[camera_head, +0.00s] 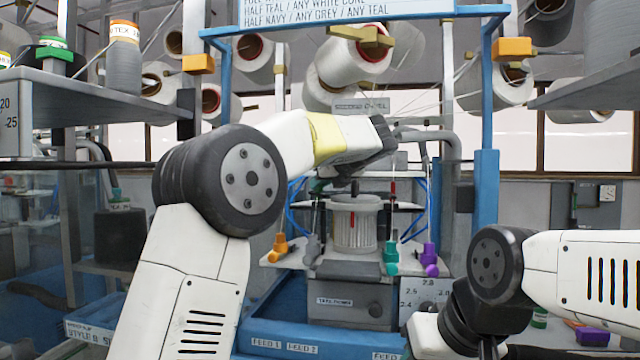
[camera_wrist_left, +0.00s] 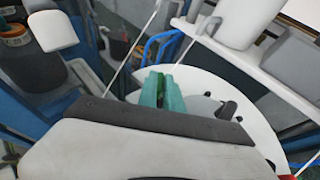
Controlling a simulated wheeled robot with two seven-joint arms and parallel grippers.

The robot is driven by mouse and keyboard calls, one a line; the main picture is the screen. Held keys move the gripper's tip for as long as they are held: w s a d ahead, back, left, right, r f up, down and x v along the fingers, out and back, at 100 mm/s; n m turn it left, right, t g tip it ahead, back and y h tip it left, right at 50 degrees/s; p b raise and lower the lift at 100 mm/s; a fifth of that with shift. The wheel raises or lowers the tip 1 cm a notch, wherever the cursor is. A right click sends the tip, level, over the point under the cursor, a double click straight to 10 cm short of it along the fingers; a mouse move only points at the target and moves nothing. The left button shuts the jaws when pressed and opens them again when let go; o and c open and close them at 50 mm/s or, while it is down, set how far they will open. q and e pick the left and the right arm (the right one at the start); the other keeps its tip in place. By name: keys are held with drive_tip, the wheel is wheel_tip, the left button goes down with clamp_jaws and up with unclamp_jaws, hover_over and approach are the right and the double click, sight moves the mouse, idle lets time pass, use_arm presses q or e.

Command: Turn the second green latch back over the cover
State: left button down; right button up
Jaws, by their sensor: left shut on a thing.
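In the head view my left arm reaches across the knitting machine (camera_head: 354,222) from the left. It hides most of the gripper and the top of the machine, and a bit of green (camera_head: 318,186) shows below it. I cannot tell exactly how far the latch is turned. My right gripper is out of view; only its arm shows at lower right.
Blue frame posts (camera_head: 487,205) stand on both sides of the machine. Yarn cones (camera_head: 350,58) hang above, with thin yarn strands running down. Orange, grey, green and purple yarn feeders (camera_head: 430,260) sit along the machine's front. A shelf (camera_head: 90,105) juts in at left.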

use_arm(q)
drive_tip(key=shift+d, duration=0.15)
idle(0.5)
drive_tip(key=c, duration=1.2)
unclamp_jaws()
drive_tip(key=shift+c, duration=0.2)
drive_tip(key=shift+s, duration=0.1)
drive_tip(key=v, duration=0.7)
drive_tip(key=shift+s+d, duration=0.15)
drive_tip(key=shift+s, duration=0.1)
drive_tip(key=shift+r, duration=0.1)
